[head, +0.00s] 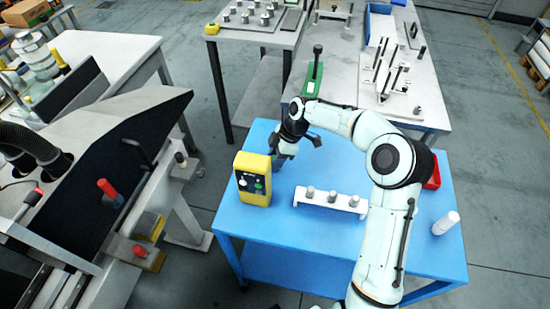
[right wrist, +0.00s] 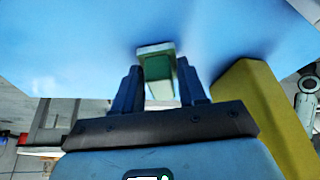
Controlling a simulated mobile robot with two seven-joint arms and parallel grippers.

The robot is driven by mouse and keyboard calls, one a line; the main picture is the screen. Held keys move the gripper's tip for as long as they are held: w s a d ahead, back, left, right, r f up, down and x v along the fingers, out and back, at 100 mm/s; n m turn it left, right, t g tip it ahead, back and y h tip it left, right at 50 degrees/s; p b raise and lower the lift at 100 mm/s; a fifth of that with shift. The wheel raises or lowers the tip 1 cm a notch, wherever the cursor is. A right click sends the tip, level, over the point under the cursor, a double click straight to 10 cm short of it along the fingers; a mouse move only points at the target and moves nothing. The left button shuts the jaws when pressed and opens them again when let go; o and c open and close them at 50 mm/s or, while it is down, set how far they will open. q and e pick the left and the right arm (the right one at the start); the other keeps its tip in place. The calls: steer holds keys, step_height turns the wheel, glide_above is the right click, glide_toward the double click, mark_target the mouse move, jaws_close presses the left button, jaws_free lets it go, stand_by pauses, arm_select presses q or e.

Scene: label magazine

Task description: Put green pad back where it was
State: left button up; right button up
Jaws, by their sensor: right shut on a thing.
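The green pad (right wrist: 158,72), with a pale end face, sits between the two fingers of my right gripper (right wrist: 161,88) in the right wrist view. The gripper is shut on it, just over the blue table top; I cannot tell whether the pad touches the table. In the head view my right gripper (head: 277,160) points down right behind the yellow control box (head: 252,180), and the pad is hidden there. The box also shows close beside the right finger in the right wrist view (right wrist: 262,110). My left gripper is not in view.
On the blue table (head: 290,228) stand a white rack (head: 330,201) with grey pegs, a white bottle (head: 446,223) and a red bin (head: 433,178). A green lever press (head: 313,78) stands on the table behind. The blue table's front left is clear.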

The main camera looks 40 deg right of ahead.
steer(key=shift+f, duration=0.15)
steer(key=o, duration=1.1)
steer(key=shift+r, duration=0.2)
steer(key=p+v, duration=0.1)
steer(key=v, duration=1.1)
